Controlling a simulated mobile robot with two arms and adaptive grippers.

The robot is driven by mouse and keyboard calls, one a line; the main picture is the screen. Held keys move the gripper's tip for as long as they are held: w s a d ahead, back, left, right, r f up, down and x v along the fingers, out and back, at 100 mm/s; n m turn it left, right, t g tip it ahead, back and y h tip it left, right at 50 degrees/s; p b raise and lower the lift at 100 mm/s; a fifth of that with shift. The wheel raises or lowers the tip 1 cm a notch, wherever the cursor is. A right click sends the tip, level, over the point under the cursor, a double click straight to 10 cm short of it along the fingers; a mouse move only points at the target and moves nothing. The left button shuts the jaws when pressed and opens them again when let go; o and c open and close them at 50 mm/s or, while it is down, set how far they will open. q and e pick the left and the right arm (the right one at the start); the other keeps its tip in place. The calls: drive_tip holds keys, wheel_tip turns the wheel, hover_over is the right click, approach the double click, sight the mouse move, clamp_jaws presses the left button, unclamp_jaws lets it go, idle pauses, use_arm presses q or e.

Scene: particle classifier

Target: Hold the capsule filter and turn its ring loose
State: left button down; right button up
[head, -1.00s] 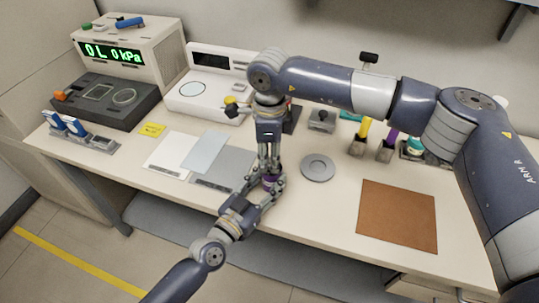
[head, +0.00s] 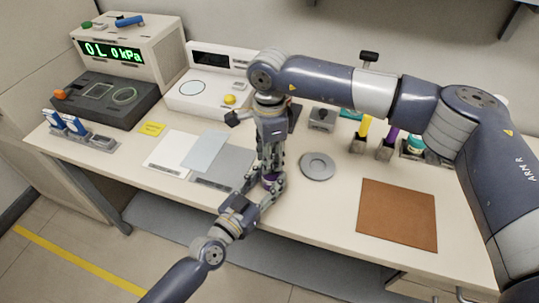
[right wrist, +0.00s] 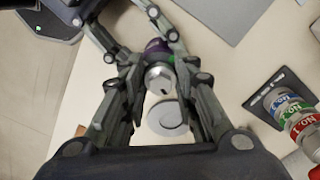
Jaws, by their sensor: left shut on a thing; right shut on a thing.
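The capsule filter (head: 269,180) is a small purple piece held above the front edge of the table, mostly hidden by my fingers. In the right wrist view its purple body (right wrist: 156,46) shows with a silver metal end (right wrist: 158,79) towards the camera. My left gripper (head: 263,190) comes in from the lower left and is shut on the filter. My right gripper (head: 270,170) points down from above, shut on the filter's upper part. Its fingers (right wrist: 155,75) lie on both sides of the silver end. I cannot tell the ring apart clearly or whether it is loose.
A grey round dish (head: 317,168) lies just right of the grippers. A brown mat (head: 398,215) lies further right. White and grey sheets (head: 172,150) lie left. Numbered bottles (right wrist: 290,110) stand in a rack.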

use_arm(q)
drive_tip(key=shift+r, duration=0.1)
use_arm(e)
drive_tip(key=shift+d+f, duration=0.15)
drive_tip(key=o, duration=1)
drive_tip(key=shift+w, duration=0.1)
use_arm(q)
drive_tip(key=c, duration=0.8)
unclamp_jaws()
drive_tip(key=shift+c, duration=0.2)
use_arm(e)
wheel_tip(320, 180, up, 12)
drive_tip(key=shift+r, duration=0.1)
